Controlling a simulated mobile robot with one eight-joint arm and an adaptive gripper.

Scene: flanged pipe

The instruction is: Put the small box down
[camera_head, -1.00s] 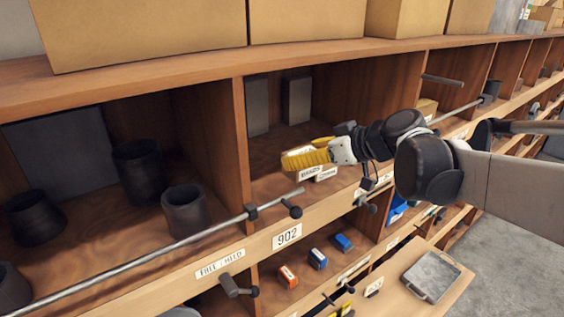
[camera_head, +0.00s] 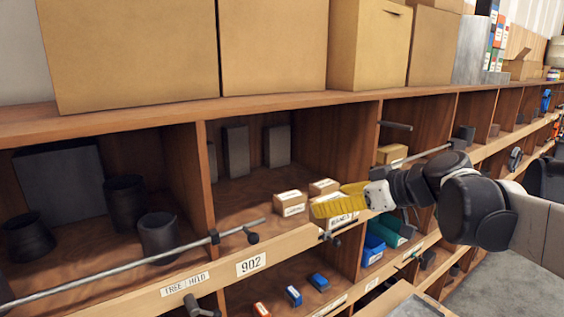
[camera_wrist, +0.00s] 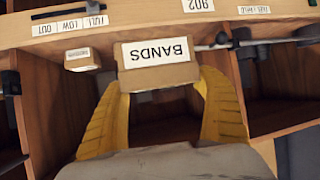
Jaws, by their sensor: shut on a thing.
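My gripper (camera_head: 326,208) has yellow fingers and is shut on a small brown box (camera_head: 343,220) with a white label. In the wrist view the box (camera_wrist: 158,56) sits between both fingertips (camera_wrist: 161,82), and its label reads BANDS upside down. The box is at the front right of the open compartment above the 902 label. In the head view my finger covers part of it. I cannot tell whether its underside touches the shelf.
A metal rail (camera_head: 150,262) runs along the shelf front at left. Grey upright blocks (camera_head: 277,146) stand at the compartment's back, with bare shelf before them. Big cartons (camera_head: 272,45) stand on top.

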